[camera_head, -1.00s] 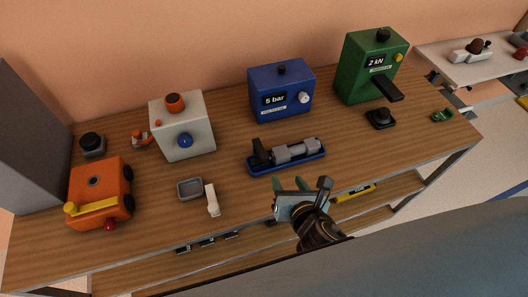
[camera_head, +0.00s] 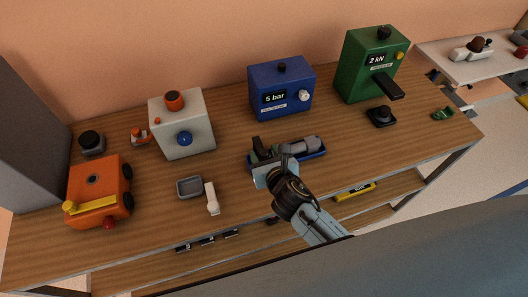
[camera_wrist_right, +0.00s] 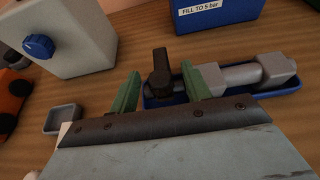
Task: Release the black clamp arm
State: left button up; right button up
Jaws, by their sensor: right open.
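The black clamp arm (camera_wrist_right: 161,72) stands upright at the left end of a blue tray (camera_wrist_right: 285,88) that also holds a grey cylindrical part (camera_wrist_right: 240,76). In the wrist view the clamp arm is between the two green fingers of my right gripper (camera_wrist_right: 160,92), which are apart, with gaps on both sides. In the head view my right gripper (camera_head: 272,160) is over the left front of the tray and partly hides it. The top of the clamp arm (camera_head: 257,143) shows just beyond the fingers. My left gripper is not in view.
Behind the tray stands a blue box (camera_head: 282,90) reading "5 bar". A white box with a blue knob (camera_head: 182,125), a small grey dish (camera_head: 190,187) and a white piece (camera_head: 212,198) are to the left. A green press (camera_head: 370,65) stands right.

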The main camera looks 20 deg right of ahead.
jog(key=shift+w+f, duration=0.15)
jog(key=shift+w, duration=0.35)
grip_shut()
